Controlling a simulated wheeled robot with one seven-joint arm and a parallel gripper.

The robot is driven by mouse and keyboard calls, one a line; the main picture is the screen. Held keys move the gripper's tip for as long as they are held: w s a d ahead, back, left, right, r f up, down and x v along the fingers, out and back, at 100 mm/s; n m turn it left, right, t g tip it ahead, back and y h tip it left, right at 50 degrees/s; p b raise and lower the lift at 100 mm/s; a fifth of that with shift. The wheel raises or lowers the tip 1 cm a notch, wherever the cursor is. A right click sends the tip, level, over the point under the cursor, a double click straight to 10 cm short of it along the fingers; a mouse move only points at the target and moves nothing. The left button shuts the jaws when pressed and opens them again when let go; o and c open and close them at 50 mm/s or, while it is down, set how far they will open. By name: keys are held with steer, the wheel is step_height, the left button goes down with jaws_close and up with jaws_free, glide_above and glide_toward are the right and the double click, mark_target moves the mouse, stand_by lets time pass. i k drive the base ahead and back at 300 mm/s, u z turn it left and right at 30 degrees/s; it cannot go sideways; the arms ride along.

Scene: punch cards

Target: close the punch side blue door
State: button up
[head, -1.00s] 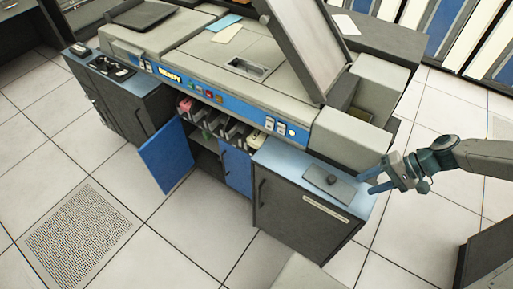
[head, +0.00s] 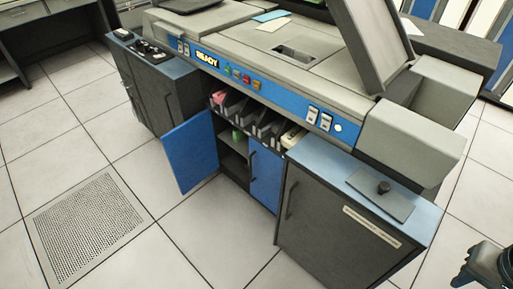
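A blue door (head: 190,151) on the front of the punch machine (head: 270,85) stands swung open, jutting out towards the floor at the left of the opening. A second blue door (head: 265,176) with a dark handle sits to the right of the opening and looks flush with the front. Between them the dark cabinet interior (head: 233,160) shows. Part of my gripper or wrist (head: 487,268) shows at the bottom right corner, far from both blue doors. Its fingertips cannot be made out, so I cannot tell if it is open.
A dark grey cabinet (head: 335,222) with a blue top stands right of the blue doors and juts forward. A black-fronted cabinet (head: 165,95) stands at the left. Tiled floor (head: 190,240) in front is clear, with a perforated tile (head: 88,225) at left.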

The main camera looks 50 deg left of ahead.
mark_target(190, 147)
steer(key=u, duration=3.35)
steer(key=i, duration=3.65)
steer(key=z, duration=3.35)
steer(key=i, duration=0.5)
steer(key=u, duration=0.1)
